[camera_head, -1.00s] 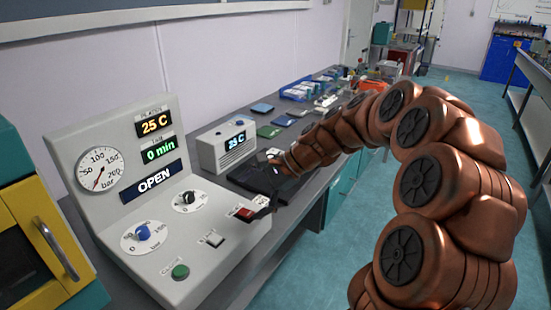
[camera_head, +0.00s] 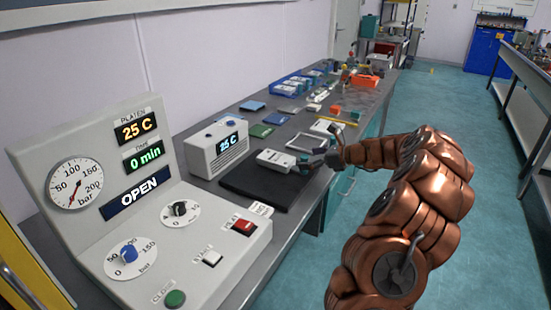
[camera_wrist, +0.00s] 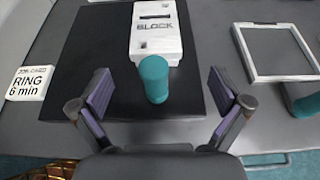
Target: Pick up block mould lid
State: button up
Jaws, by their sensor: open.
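The block mould lid (camera_wrist: 158,35) is a white plate marked BLOCK with a teal cylindrical handle (camera_wrist: 154,78) at its near end. It lies on a black mat (camera_wrist: 75,75), and it also shows in the head view (camera_head: 276,160). My gripper (camera_wrist: 158,80) is open, one finger on each side of the handle, with visible gaps on both sides. I cannot tell from the wrist view whether the fingertips are level with the handle. In the head view my gripper (camera_head: 325,154) is at the lid's right end, partly covering the handle.
A white square frame (camera_wrist: 275,52) with a teal handle lies right of the mat. A press console (camera_head: 140,190) and a small display box (camera_head: 216,148) stand nearby. Several items fill the bench farther back.

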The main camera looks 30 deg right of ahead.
aim_at(288, 161)
jog(key=shift+w+a+f, duration=0.25)
jog(key=shift+w+a, duration=0.4)
jog(key=shift+p+x, duration=0.45)
jog(key=shift+x, duration=1.95)
jog(key=shift+s, duration=0.1)
jog(key=shift+c, duration=0.4)
jog(key=c, duration=1.3)
